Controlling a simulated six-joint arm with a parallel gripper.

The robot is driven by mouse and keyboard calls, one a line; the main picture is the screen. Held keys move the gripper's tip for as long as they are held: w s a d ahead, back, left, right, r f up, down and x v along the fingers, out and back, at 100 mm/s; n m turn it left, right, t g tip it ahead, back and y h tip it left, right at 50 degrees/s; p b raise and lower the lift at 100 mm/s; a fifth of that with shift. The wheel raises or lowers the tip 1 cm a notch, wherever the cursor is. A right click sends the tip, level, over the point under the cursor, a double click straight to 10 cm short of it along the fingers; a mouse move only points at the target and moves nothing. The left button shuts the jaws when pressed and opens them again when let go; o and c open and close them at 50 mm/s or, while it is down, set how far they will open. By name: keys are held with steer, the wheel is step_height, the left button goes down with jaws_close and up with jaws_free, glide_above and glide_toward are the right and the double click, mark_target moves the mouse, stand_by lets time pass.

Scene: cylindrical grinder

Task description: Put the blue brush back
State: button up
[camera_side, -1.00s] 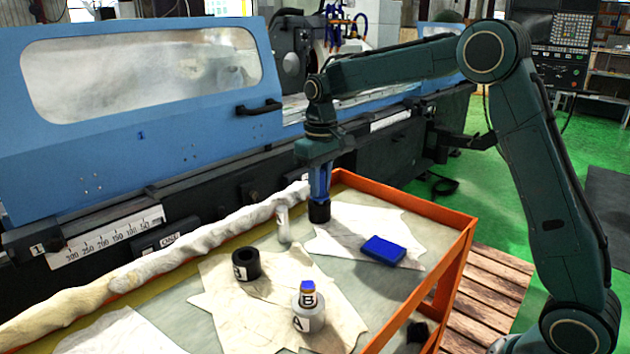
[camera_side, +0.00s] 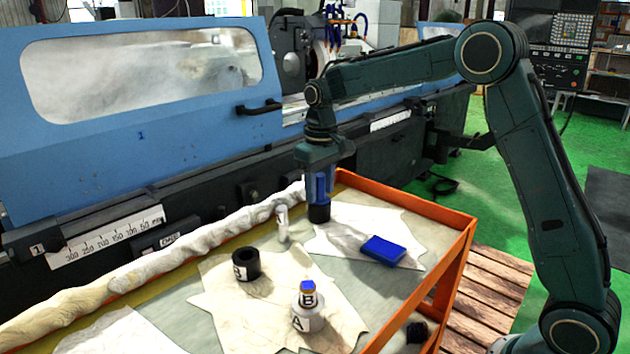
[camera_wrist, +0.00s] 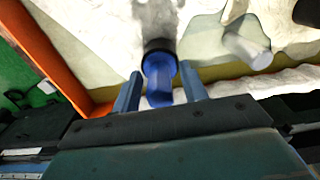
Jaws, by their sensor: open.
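The blue brush (camera_wrist: 158,78) has a blue handle and a dark, round lower end, which also shows in the side view (camera_side: 319,213). It stands upright on the pale sheet at the far part of the orange-framed table. My gripper (camera_wrist: 160,90) points down over it, with one blue finger on each side of the handle. The fingers look open, with a small gap beside the handle in the wrist view. In the side view my gripper (camera_side: 319,190) hides most of the handle.
A clear cylinder (camera_side: 282,224) stands close to the left. A blue block (camera_side: 383,250) lies to the right. The orange rim (camera_side: 405,196) runs behind.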

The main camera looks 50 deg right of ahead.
step_height(320, 180, up, 13)
stand_by(0.8)
steer(key=shift+s, duration=0.1)
stand_by(0.4)
steer(key=s+a+r+t, duration=0.2)
steer(key=s+r+t, duration=0.1)
steer(key=s, duration=1.3)
steer(key=s+f+t, duration=0.1)
steer(key=s+f, duration=0.3)
steer(key=s, duration=0.3)
steer(key=s+a+f+t, duration=0.1)
steer(key=s+f, duration=0.3)
steer(key=s, duration=0.4)
steer(key=shift+s+a+f+t, duration=0.15)
steer(key=shift+s+f+t, duration=0.15)
steer(key=shift+f, duration=0.1)
